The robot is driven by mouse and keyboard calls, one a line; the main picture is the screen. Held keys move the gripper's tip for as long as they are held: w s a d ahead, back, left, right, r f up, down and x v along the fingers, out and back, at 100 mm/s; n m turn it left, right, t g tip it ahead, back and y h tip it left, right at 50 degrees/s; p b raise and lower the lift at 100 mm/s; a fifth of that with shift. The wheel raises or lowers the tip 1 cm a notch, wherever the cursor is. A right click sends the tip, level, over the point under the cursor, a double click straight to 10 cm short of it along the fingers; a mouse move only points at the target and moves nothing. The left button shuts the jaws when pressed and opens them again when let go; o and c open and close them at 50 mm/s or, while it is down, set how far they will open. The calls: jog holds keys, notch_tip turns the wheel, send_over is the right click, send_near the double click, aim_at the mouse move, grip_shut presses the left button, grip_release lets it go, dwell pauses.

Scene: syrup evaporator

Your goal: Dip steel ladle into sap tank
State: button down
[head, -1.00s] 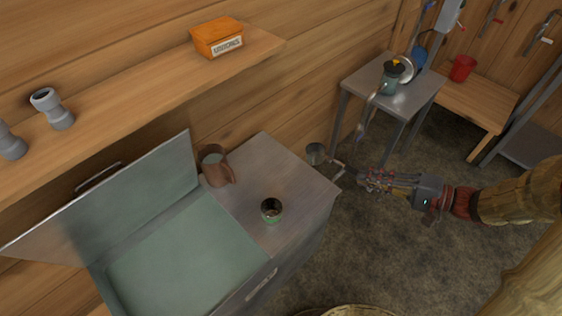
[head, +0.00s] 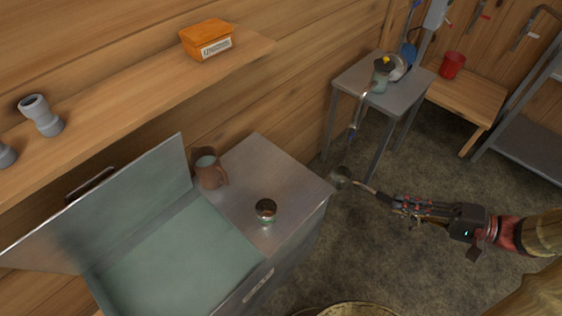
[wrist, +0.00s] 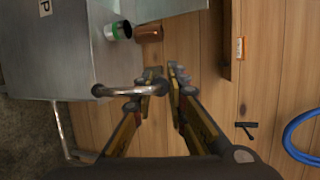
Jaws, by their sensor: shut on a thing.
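The steel ladle (head: 341,177) is in my gripper (head: 392,202), its bowl at the right edge of the metal counter and apart from the liquid. My gripper is shut on the ladle's handle; the curved handle also shows in the wrist view (wrist: 125,91) at the fingers (wrist: 165,75). The sap tank (head: 238,298) is at the lower left of the head view, with its lid (head: 110,215) raised and pale green liquid (head: 175,262) inside. The ladle is right of the tank, past the counter top.
A brown mug (head: 210,172) and a small green-banded can (head: 266,210) stand on the counter (head: 262,165) beside the tank opening. A small table (head: 405,95) holds a lidded pot (head: 381,75). A wooden shelf (head: 140,85) overhangs the tank's back.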

notch_tip(320, 180, down, 26)
jog(key=n+t+y+b, duration=0.1)
jog(key=y+b, duration=0.3)
jog(key=b, duration=0.8)
jog(key=shift+n+t, duration=0.3)
jog(key=shift+t, duration=0.2)
jog(key=shift+r, duration=0.1)
